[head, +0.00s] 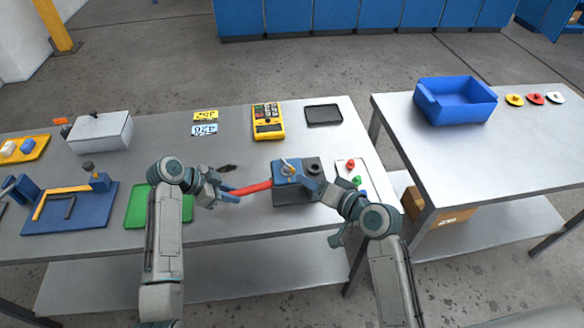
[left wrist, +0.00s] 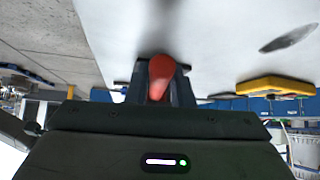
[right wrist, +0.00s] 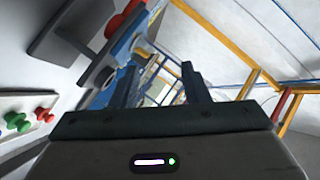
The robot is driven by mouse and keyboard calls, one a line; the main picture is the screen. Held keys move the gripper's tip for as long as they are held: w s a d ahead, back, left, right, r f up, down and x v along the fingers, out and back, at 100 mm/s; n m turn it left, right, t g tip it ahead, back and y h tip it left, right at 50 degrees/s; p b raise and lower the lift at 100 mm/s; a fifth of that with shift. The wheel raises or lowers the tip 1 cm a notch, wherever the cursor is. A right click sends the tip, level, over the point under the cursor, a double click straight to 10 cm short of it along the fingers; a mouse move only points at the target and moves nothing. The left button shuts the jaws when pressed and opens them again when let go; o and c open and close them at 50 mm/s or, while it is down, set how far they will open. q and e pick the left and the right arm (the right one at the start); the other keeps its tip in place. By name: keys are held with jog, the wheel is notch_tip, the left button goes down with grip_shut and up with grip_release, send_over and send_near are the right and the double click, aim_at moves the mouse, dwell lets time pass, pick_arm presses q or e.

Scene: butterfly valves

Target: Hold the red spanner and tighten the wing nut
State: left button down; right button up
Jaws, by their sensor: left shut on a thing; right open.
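The red spanner (head: 252,187) runs from my left gripper (head: 230,193) to the left side of the valve block. In the left wrist view its rounded red end (left wrist: 161,72) sits between the left fingers, which are shut on it. The block (head: 292,193) is dark grey with a blue upper part, and the wing nut (head: 289,168) shows as a small pale shape on top. My right gripper (head: 312,182) is open beside the blue part, just right of the wing nut. In the right wrist view the open fingers (right wrist: 160,85) have the blue part beyond them; I cannot tell whether they touch the nut.
A white panel with red and green knobs (head: 356,180) lies right of the block. A yellow meter (head: 267,121) and black tray (head: 323,115) stand behind. A green tray (head: 135,206) lies near my left arm. A second table (head: 480,160) holds a blue bin (head: 455,101).

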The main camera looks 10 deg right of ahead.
aim_at(290, 166)
notch_tip(290, 166, down, 4)
jog(key=d+m+t, duration=0.2)
jog(key=m+t, duration=0.1)
jog(key=m, duration=2.3)
jog(key=shift+m, duration=0.3)
jog(key=x, duration=1.1)
jog(key=shift+a+r, duration=0.25)
jog(key=c, duration=0.9)
grip_shut()
jog(key=shift+m+t+h, duration=0.6)
